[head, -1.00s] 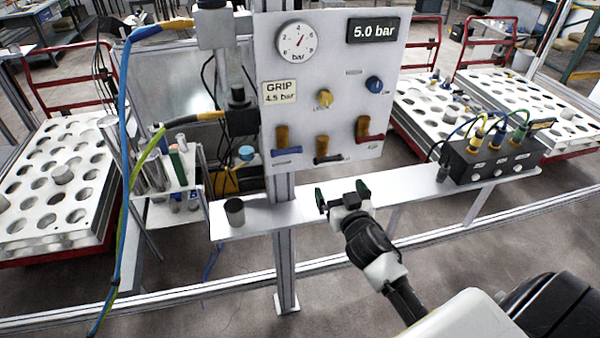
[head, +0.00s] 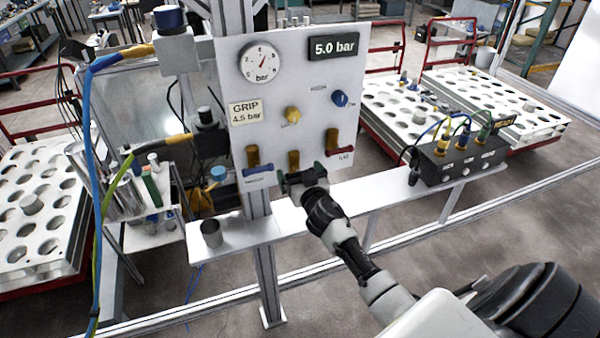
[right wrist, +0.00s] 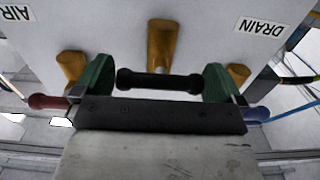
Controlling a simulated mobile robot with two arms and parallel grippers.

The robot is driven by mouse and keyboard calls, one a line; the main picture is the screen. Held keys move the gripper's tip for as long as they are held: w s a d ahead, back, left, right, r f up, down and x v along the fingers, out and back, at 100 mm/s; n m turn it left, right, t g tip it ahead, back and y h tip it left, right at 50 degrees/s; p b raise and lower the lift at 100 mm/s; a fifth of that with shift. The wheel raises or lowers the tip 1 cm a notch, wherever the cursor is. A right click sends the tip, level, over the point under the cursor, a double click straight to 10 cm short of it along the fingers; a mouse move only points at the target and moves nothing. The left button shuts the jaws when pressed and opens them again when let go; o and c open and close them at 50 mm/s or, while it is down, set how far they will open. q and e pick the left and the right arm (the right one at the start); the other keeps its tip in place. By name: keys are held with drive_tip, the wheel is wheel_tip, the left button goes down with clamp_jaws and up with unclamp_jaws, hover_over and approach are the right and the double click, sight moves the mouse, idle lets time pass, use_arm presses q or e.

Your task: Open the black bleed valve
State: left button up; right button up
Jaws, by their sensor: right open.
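The black bleed valve has a brass body (head: 293,160) in the middle of the bottom row on the white panel. Its black lever (right wrist: 140,80) lies crosswise in the right wrist view; in the head view my gripper mostly hides it. My right gripper (head: 303,178) is open in front of this valve. In the right wrist view, its green fingertips (right wrist: 160,84) stand on either side of the black lever, with the lever between them. I cannot tell whether they touch it. My left gripper is not in view.
A blue-handled valve (head: 257,171) is to the left and a red-handled valve (head: 341,151) to the right, both close to my fingers. A shelf (head: 350,195) runs below the panel, with a grey cup (head: 211,233) and a black connector box (head: 460,160).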

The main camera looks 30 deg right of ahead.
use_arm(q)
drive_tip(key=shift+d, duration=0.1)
use_arm(e)
drive_tip(key=shift+c, duration=0.2)
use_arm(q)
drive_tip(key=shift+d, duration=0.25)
use_arm(e)
drive_tip(key=c, duration=0.5)
drive_tip(key=shift+n, duration=0.3)
drive_tip(key=n+b, duration=0.1)
drive_tip(key=n, duration=0.8)
drive_tip(key=shift+a, duration=0.1)
drive_tip(key=n, duration=0.4)
drive_tip(key=shift+b, duration=0.4)
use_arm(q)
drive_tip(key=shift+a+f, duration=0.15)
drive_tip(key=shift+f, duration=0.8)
use_arm(e)
drive_tip(key=shift+f+n, duration=0.1)
drive_tip(key=shift+n, duration=2.1)
